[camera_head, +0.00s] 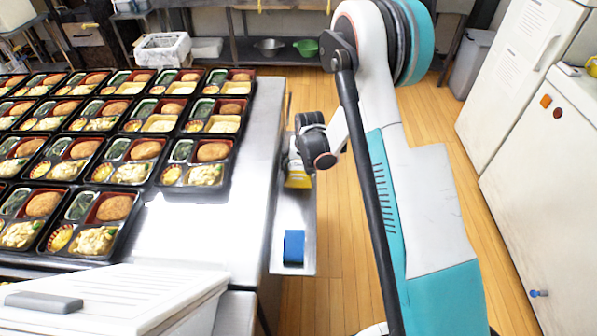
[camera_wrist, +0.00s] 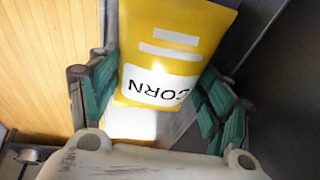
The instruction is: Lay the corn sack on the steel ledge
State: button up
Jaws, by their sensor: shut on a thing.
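The corn sack is a yellow packet with a white CORN label. In the wrist view the sack (camera_wrist: 178,35) stands between the teal-padded fingers of my gripper (camera_wrist: 160,88), which is shut on it. In the head view the lower part of the sack (camera_head: 298,181) shows under my gripper (camera_head: 300,165), which hides the rest. The steel ledge (camera_head: 304,215) is a narrow strip along the right side of the steel table. The sack is over the ledge's far part; I cannot tell whether it touches the ledge.
A blue block (camera_head: 293,247) lies on the near end of the ledge. Bento trays (camera_head: 120,190) fill the left of the steel table (camera_head: 245,180). A white box (camera_head: 120,300) stands at the near left. The ledge between sack and block is clear. Wooden floor lies to the right.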

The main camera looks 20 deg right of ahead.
dwell(0.3)
jog(key=o, duration=1.2)
jog(key=shift+f, duration=0.15)
